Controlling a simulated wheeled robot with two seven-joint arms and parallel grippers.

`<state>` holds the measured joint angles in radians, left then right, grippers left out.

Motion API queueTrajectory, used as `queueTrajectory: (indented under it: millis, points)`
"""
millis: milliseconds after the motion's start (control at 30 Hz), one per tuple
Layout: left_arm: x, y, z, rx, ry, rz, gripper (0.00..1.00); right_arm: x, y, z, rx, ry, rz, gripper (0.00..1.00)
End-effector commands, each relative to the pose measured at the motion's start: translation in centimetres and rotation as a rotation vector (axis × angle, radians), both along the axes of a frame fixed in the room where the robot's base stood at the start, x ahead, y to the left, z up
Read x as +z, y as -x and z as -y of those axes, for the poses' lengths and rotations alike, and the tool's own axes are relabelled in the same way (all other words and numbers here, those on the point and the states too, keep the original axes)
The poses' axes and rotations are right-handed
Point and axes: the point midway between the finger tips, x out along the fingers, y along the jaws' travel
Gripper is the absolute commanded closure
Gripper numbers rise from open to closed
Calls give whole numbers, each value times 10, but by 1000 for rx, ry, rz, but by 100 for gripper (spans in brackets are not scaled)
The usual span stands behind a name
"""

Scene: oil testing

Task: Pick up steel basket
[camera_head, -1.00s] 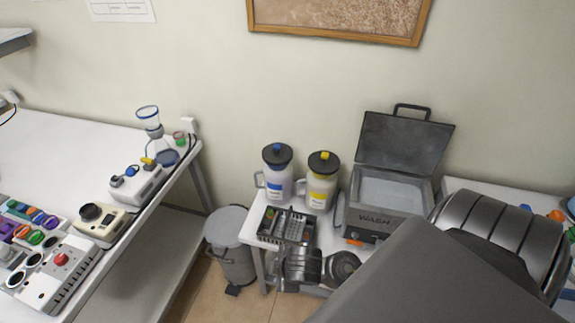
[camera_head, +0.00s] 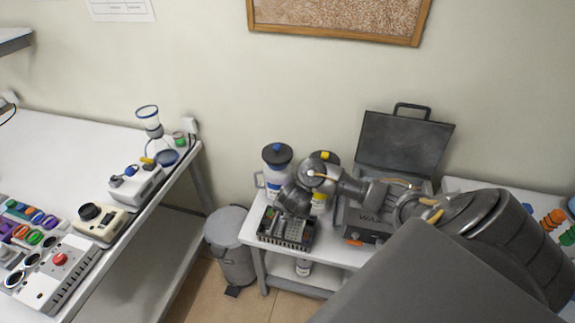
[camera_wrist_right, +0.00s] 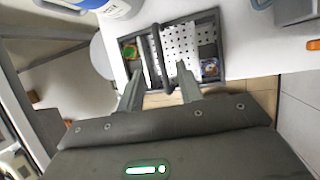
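The dark steel basket (camera_head: 300,243) sits on the small white table, partly covered by my right arm in the head view. In the right wrist view the basket (camera_wrist_right: 212,25) shows a perforated floor, a black bar-like handle across it and small items in its corners. My right gripper (camera_wrist_right: 160,72) is open, with its two fingers apart above the near side of the basket. The handle appears between the fingertips in that view; I see no grip on it. In the head view the right gripper (camera_head: 287,208) points down over the basket. My left gripper is not in view.
Behind the basket stand a blue-labelled jug (camera_head: 277,157) and a yellow-labelled jug, mostly hidden by my arm. The wash unit (camera_head: 362,220), lid open, stands right of them. A grey bin (camera_head: 232,250) stands left of the table. Another bench (camera_head: 60,135) holds lab devices.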

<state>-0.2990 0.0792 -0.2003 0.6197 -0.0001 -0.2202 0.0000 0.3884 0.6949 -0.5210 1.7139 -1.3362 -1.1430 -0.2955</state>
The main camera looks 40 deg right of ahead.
Motion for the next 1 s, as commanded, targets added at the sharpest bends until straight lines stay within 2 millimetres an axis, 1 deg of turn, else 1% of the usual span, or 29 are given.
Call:
queueTrajectory:
  millis: [33, 200, 300, 467, 533, 700, 800, 900, 1000]
  points:
    - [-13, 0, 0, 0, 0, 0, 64, -16, -2, 2, -3, 1, -2, 64]
    - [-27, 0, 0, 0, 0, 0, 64, -36, -12, 7, -3, -1, -1, 64]
    - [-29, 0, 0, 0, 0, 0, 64, -42, -15, 8, -3, -1, 1, 64]
    - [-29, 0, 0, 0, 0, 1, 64, -42, -16, 9, -3, -1, 1, 64]
    - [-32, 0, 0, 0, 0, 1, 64, -48, -16, 9, -3, -1, 1, 64]
    - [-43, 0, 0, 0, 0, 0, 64, -74, -22, 10, -3, -1, 0, 64]
    - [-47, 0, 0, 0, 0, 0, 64, -85, -27, 13, -5, -1, 1, 64]
    - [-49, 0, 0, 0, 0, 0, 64, -91, -30, 14, -3, -2, 2, 64]
    - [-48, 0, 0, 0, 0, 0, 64, -91, -31, 14, -2, -1, 3, 64]
